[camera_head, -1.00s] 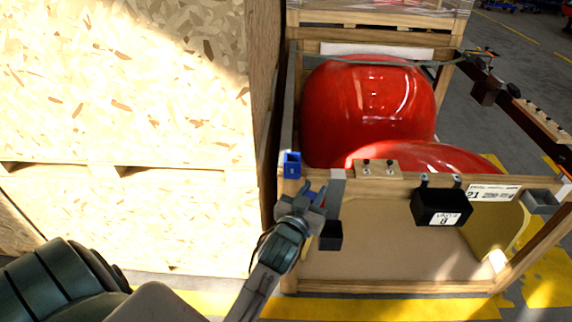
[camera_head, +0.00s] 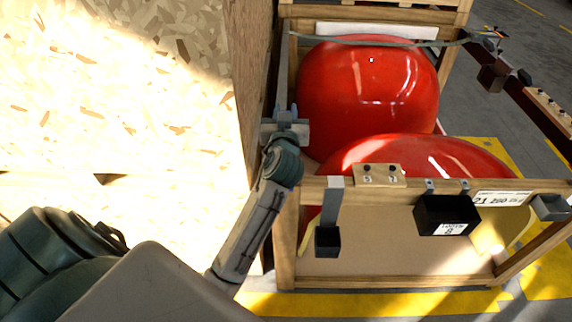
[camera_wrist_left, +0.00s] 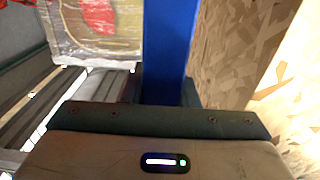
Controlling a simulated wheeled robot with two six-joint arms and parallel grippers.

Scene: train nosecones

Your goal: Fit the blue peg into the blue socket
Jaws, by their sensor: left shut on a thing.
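My left gripper (camera_head: 284,122) is over the left side of the wooden crate, beyond its near left corner. In the left wrist view a long blue piece, which looks like the blue peg (camera_wrist_left: 168,50), stands straight out in front of the gripper body; the gripper is shut on it. The fingertips are hidden in that view. The peg cannot be made out in the head view. The blue socket is not seen now; my arm covers the crate's near left corner. My right gripper is not in view.
The wooden crate (camera_head: 390,285) holds red nosecones (camera_head: 370,95). Black boxes (camera_head: 328,241) hang on its front rail beside a small wooden block (camera_head: 378,175). A tall chipboard wall (camera_head: 120,90) stands close on the left. A wrapped load (camera_wrist_left: 95,30) shows in the wrist view.

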